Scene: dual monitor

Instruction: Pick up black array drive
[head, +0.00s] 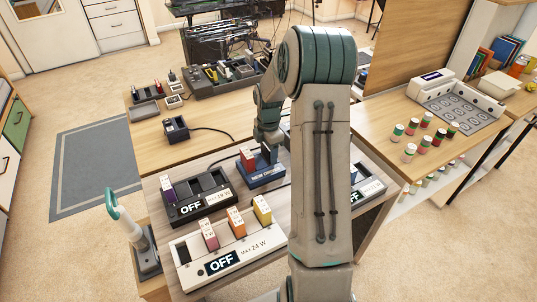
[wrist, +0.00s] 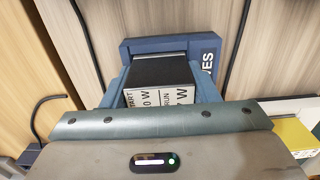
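The black array drive (wrist: 160,72) stands in the blue "NEW DRIVES" dock (wrist: 138,45), with a white label reading START and RUN watts on one face. The fingers of my gripper (wrist: 160,88) lie on both sides of it, very close. No clear gap shows, and I cannot tell whether they press on it. In the head view my gripper (head: 269,150) is low over the dock (head: 266,177), where the black drive is hidden.
A black array (head: 185,205) marked OFF holds a purple drive (head: 168,189). A white array (head: 222,262) marked OFF, MAX 24 W, holds red, orange and yellow drives. Another white array (head: 372,190) is partly behind my arm. Cables run across the desk.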

